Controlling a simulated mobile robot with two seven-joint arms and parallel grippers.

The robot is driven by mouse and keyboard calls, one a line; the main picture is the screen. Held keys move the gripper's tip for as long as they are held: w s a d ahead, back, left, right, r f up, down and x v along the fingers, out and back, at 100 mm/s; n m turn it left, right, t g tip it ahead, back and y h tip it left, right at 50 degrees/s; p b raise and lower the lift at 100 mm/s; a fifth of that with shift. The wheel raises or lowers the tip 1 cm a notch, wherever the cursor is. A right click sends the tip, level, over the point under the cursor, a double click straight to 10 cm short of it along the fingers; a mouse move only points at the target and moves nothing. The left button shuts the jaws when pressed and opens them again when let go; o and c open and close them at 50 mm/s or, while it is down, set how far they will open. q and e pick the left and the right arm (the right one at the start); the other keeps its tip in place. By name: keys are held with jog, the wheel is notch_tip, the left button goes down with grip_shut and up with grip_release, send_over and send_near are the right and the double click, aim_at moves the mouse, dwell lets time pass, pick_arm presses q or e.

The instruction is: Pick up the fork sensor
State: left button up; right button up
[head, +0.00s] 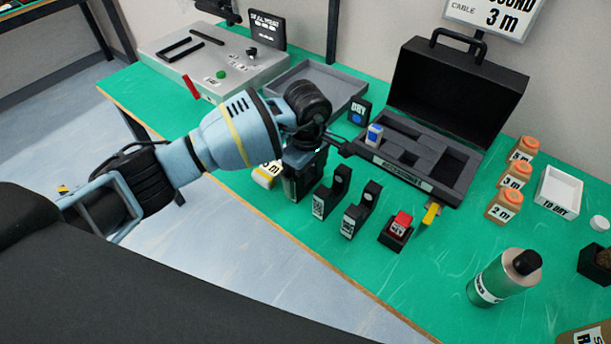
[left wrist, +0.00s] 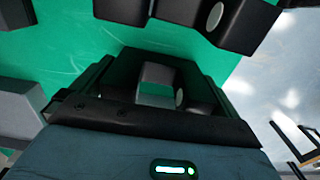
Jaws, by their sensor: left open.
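Two black U-shaped fork sensors with white labels stand upright on the green bench in the head view, one nearer my gripper (head: 332,193) and one to its right (head: 362,209). My left gripper (head: 304,180) points down at the bench just left of them, open. In the left wrist view a dark piece with a grey block and a pale round spot (left wrist: 155,84) lies between the spread fingers (left wrist: 152,95); it looks like another fork sensor, largely hidden in the head view. I cannot tell whether the fingers touch it. My right gripper is not in view.
An open black case (head: 480,160) with foam slots stands behind. A grey tray (head: 345,82) and a control panel (head: 205,65) are at the back left.

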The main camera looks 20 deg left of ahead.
aim_at(307, 179)
pick_arm(q)
jog(key=c, duration=0.7)
jog(key=shift+r, duration=0.15)
jog(key=shift+r, duration=0.5)
notch_tip(307, 179, up, 2)
jog(key=shift+w+r, duration=0.1)
jog(key=shift+r, duration=0.15)
jog(key=s+a+r, duration=0.1)
jog(key=s, duration=1.5)
jog(key=shift+a+r, duration=0.15)
jog(key=shift+a, duration=0.2)
